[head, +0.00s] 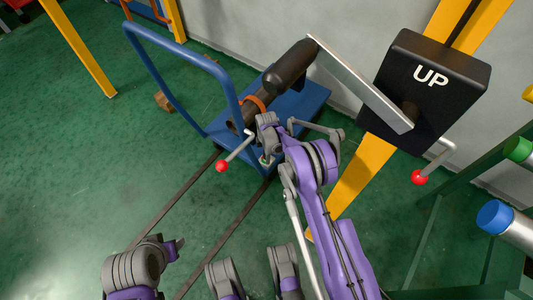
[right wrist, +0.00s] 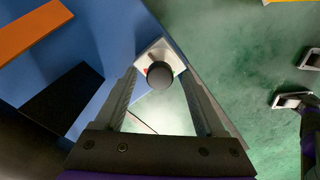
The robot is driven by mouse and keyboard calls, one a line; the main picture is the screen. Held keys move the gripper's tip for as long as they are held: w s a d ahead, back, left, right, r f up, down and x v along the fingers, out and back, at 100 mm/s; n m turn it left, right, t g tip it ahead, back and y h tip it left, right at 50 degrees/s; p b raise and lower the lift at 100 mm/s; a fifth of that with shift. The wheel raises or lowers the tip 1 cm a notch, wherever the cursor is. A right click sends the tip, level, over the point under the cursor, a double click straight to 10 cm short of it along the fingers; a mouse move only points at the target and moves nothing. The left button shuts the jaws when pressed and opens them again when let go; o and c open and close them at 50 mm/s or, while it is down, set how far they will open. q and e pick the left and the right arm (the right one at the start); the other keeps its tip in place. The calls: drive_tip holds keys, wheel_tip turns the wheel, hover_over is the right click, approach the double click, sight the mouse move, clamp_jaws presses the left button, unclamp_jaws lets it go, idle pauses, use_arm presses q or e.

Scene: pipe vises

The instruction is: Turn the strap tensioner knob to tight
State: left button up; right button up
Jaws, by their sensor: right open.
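The strap tensioner knob (right wrist: 160,75) is a dark round cap on a small pale square plate (right wrist: 152,52), with a red mark at its left edge. In the right wrist view it lies between the fingertips of my right gripper (right wrist: 160,82), which is open, with a visible gap on each side. In the head view my right gripper (head: 268,147) is at the near edge of the blue cart (head: 305,108), and the knob is hidden. An orange strap (head: 254,103) runs around a dark pipe (head: 289,68) on the cart. My left gripper (head: 172,250) is low at left; its jaw state is unclear.
A lever with a red ball (head: 222,166) sticks out left of my right gripper. A black box marked UP (head: 432,88) with another red-ball lever (head: 419,177) stands on a yellow post at right. A rack with capped cylinders (head: 505,222) is far right. Green floor is free at left.

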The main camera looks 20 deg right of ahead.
clamp_jaws()
idle(0.3)
drive_tip(key=shift+m, duration=0.3)
drive_tip(key=m, duration=1)
drive_tip(key=shift+m, duration=0.3)
drive_tip(key=m, duration=1)
drive_tip(key=shift+m, duration=0.3)
